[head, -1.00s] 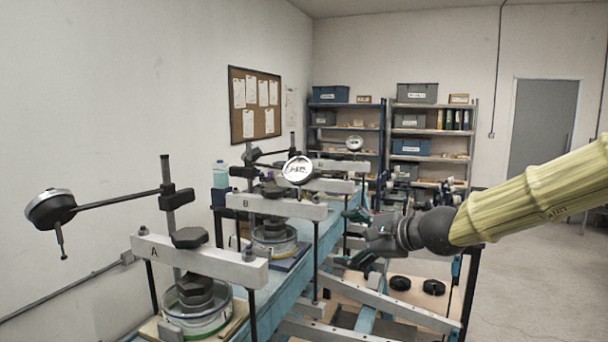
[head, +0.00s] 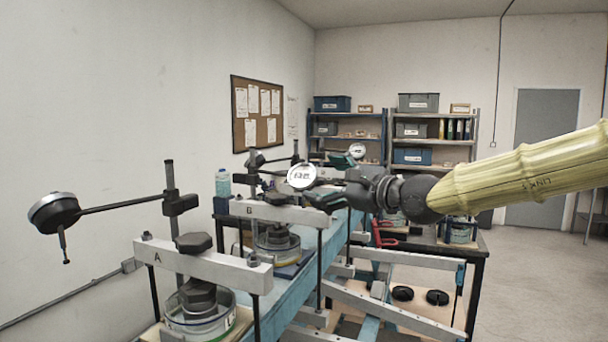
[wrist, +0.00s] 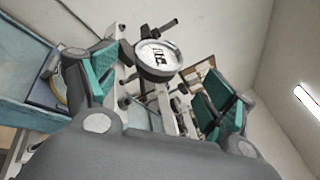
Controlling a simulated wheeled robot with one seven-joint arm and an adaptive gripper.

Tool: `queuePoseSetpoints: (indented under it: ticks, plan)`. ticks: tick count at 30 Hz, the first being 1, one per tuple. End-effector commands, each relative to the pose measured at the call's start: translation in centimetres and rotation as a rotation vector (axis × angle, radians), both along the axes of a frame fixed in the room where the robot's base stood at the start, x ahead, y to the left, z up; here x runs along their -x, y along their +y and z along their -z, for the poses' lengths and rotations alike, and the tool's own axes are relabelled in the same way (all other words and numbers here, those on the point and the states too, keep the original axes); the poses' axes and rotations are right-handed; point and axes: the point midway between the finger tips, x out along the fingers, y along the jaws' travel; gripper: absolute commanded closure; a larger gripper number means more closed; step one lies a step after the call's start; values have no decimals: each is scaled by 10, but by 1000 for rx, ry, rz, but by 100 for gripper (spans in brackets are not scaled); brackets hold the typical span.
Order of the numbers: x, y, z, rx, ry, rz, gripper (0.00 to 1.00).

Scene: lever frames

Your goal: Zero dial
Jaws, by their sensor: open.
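The round white-faced dial (head: 301,177) is mounted at frame B (head: 275,211), above its grey beam. It also shows in the wrist view (wrist: 158,60), between the directions of my two fingers. My gripper (head: 333,180) is open and empty just right of the dial, at about its height. In the wrist view my gripper (wrist: 160,75) shows teal pads on either side of the dial. I cannot tell whether a finger touches it. The markings on the dial face are too small to read.
Frame A (head: 200,250) stands nearest, with a dark dial (head: 55,212) on a rod reaching left. Another dial (head: 357,150) stands farther back. A bottle (head: 222,184) is behind frame B. Slanted grey beams (head: 385,308) lie low at the right.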

Motion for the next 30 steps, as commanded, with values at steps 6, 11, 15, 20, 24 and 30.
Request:
queuePoseSetpoints:
  ticks: [6, 11, 15, 20, 24, 30]
  plan:
    - [-21, 21, -1, 1, 1, -2, 16]
    - [-35, 34, 0, 1, 3, -1, 16]
    - [-43, 43, 0, 2, 0, -1, 16]
    - [-48, 48, 0, 2, 0, -1, 16]
    - [-50, 49, 0, 2, 0, -1, 16]
    - [-49, 49, 0, 1, 0, -1, 18]
